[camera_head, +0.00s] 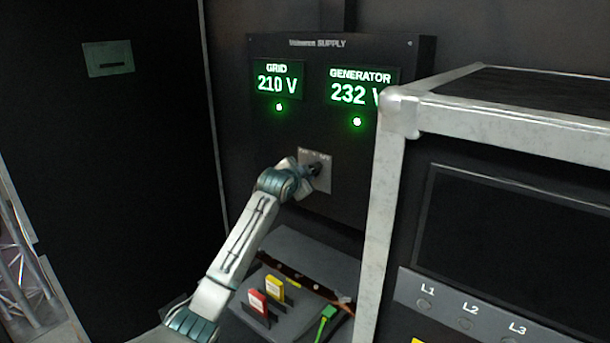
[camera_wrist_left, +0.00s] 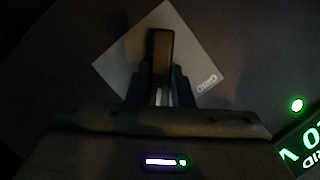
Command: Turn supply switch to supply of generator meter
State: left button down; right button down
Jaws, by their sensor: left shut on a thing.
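The supply panel (camera_head: 392,60) stands upright on the dark wall. Its grid meter (camera_head: 277,85) reads 210 V and its generator meter (camera_head: 357,93) reads 232 V, each with a lit green dot below. The supply switch sits below them on a small grey plate (camera_head: 321,158). My left gripper (camera_head: 314,170) is at the switch. In the left wrist view it is shut on the black switch handle (camera_wrist_left: 161,48), over the light plate (camera_wrist_left: 196,50) marked GRID, which looks tilted there. The handle's exact setting is hard to tell. My right gripper is not in view.
A metal-edged rack (camera_head: 385,190) stands close on the right, its corner next to the generator meter. Below the switch, a grey box (camera_head: 300,330) carries a red plug (camera_head: 257,300), a yellow plug (camera_head: 275,289) and a green plug (camera_head: 325,320). A dark panel fills the left.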

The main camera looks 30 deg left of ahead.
pick_arm(q)
jog(key=shift+f, duration=0.1)
dwell(0.5)
jog(key=c, duration=1.3)
grip_release()
jog(key=shift+s, duration=0.1)
jog(key=b+v, duration=0.3)
jog(key=v, duration=0.7)
jog(key=shift+s+d+b, duration=0.2)
jog(key=shift+s+b, duration=0.05)
jog(key=shift+b, duration=0.1)
